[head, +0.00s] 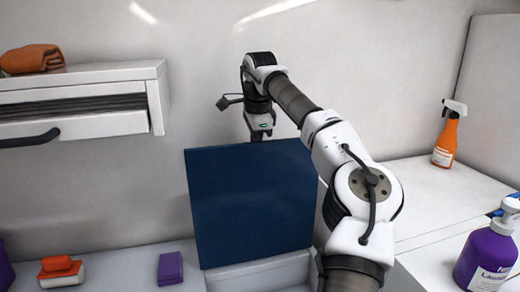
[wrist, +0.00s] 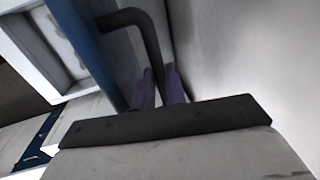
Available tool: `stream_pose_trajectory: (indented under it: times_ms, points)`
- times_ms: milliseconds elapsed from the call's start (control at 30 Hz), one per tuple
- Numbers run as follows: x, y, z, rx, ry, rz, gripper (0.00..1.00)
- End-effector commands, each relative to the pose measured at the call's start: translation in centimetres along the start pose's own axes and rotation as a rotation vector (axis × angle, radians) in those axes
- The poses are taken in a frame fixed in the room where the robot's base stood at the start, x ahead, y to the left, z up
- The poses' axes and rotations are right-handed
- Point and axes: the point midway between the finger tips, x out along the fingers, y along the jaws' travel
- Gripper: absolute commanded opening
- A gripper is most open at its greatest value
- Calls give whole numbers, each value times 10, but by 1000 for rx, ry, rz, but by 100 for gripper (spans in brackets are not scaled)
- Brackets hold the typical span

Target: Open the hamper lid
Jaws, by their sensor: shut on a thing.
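The hamper lid (head: 250,205) is a dark blue panel standing close to upright, raised off the pale hamper (head: 262,276) below it. My gripper (head: 258,137) is at the lid's top edge, mostly on its far side in the head view. In the wrist view the lid (wrist: 88,48) runs along the left, with a black bent handle (wrist: 140,22) on it. My gripper's purple-tinted fingers (wrist: 162,86) are shut around the handle's end. The lid hides the handle in the head view.
A wall cabinet (head: 80,128) with an orange towel (head: 32,59) is at left. An orange sponge-like item (head: 60,270) and a purple folded cloth (head: 170,268) lie on the bench. An orange spray bottle (head: 447,138) and a purple jug (head: 486,252) stand at right.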

Motion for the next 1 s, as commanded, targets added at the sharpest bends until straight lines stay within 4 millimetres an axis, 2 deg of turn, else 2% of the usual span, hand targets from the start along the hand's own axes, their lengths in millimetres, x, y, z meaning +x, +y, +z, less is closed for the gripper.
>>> stream_pose_trajectory:
  times_ms: [33,300,733,767,900,1000]
  points:
    - [6,-3,1,-2,-3,9,0]
    - [11,-14,1,-3,-3,10,0]
    - [11,-16,0,-2,-3,10,0]
    - [11,-16,0,-2,-3,10,14]
    - [10,-16,0,-1,-2,8,32]
    - [9,-16,0,0,-2,7,34]
